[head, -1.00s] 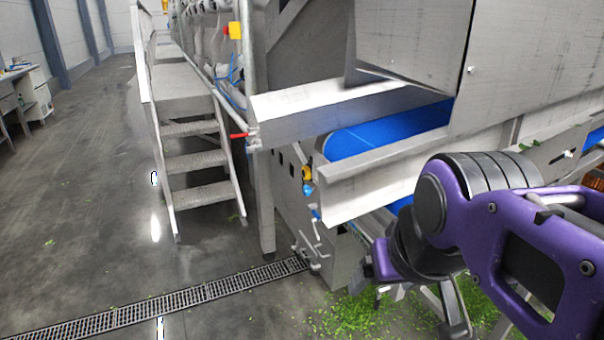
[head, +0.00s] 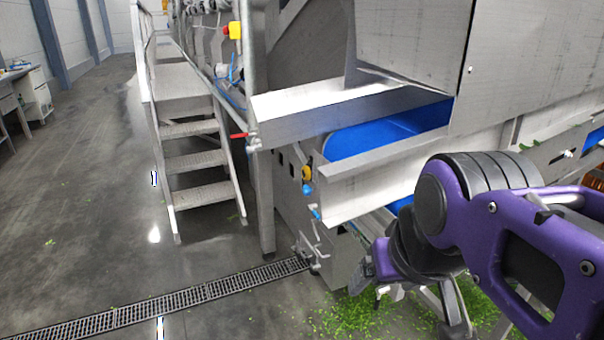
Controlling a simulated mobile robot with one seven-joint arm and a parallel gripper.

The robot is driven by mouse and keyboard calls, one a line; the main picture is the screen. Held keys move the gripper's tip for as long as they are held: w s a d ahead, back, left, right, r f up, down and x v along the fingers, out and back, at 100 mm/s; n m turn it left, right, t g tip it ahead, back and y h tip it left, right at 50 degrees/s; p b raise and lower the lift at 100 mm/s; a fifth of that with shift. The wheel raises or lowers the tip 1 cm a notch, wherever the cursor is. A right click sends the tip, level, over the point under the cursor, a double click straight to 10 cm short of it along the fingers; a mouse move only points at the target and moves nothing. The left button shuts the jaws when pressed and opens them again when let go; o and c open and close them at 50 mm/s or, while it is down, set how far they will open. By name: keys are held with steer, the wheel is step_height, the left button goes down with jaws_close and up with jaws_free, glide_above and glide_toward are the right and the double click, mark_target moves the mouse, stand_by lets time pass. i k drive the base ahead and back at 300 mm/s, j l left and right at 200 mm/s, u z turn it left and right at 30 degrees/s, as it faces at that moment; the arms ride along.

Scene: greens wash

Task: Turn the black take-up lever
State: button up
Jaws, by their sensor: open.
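I cannot pick out the black take-up lever for certain in the head view; my purple arm may hide it. The conveyor frame it would belong to, with its blue belt (head: 375,137), stands in the middle of the view. My gripper (head: 418,302) hangs at the lower right, below my wrist, beside the lower part of the conveyor frame. Its jaws are open, with nothing visible between them. Whether it touches anything cannot be told.
A yellow-and-black knob (head: 307,174) and a red handle (head: 239,135) are on the machine's left end. Metal steps (head: 195,163) stand to the left. A floor drain (head: 190,298) crosses the front. Green leaf scraps (head: 350,315) lie below the conveyor.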

mark_target(383, 289)
steer(key=i+j+z, duration=0.1)
steer(key=j+z, duration=0.25)
steer(key=i+j+z, duration=0.1)
steer(key=j+z, duration=0.65)
steer(key=l+u, duration=0.15)
steer(key=l, duration=0.6)
steer(key=z, duration=0.15)
steer(key=j, duration=0.5)
steer(key=z, duration=0.05)
